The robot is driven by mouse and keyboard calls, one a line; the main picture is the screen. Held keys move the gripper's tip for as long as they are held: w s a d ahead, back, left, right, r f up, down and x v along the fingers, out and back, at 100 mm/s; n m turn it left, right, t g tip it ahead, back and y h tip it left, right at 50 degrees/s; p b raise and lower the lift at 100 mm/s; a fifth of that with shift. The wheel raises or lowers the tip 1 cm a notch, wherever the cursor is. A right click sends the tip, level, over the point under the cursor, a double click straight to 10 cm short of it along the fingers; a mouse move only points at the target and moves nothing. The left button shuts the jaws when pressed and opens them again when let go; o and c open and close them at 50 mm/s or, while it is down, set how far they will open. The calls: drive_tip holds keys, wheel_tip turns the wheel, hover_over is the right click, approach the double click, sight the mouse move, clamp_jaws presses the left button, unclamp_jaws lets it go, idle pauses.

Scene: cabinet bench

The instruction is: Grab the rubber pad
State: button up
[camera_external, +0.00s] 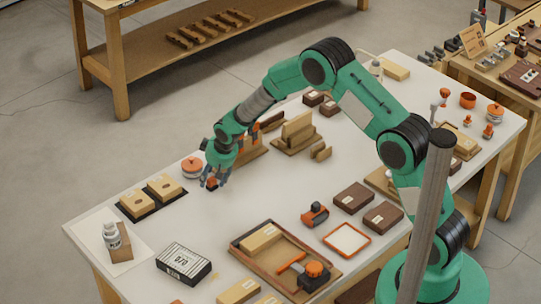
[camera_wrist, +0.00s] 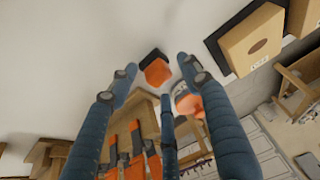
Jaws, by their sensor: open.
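A small block, part black and part orange (camera_wrist: 157,70), lies on the white bench top just beyond my fingertips. It may be the rubber pad; I cannot tell for sure. My gripper (camera_wrist: 158,80) is open, with blue fingers spread on either side of the block and a third finger below it in the wrist view. No finger clearly touches the block. In the external view my gripper (camera_external: 213,179) is low over the left-middle of the bench, partly hiding the small dark block (camera_external: 211,184).
A white jar with an orange lid (camera_external: 193,166) stands close left of my gripper. A wooden rack with orange-handled tools (camera_wrist: 132,148) is close to my fingers. The bench top (camera_external: 235,205) in front is clear.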

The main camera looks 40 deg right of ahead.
sight(213, 179)
idle(0.4)
drive_tip(key=c, duration=1.2)
drive_tip(key=shift+o, duration=0.2)
drive_tip(key=shift+r, duration=0.9)
wheel_tip(213, 179, up, 2)
drive_tip(key=shift+s+r+p, duration=0.1)
drive_tip(key=shift+p, duration=0.5)
drive_tip(key=s+d+r+p, duration=0.1)
drive_tip(key=s, duration=1.4)
drive_tip(key=shift+s, duration=0.4)
drive_tip(key=shift+d, duration=0.1)
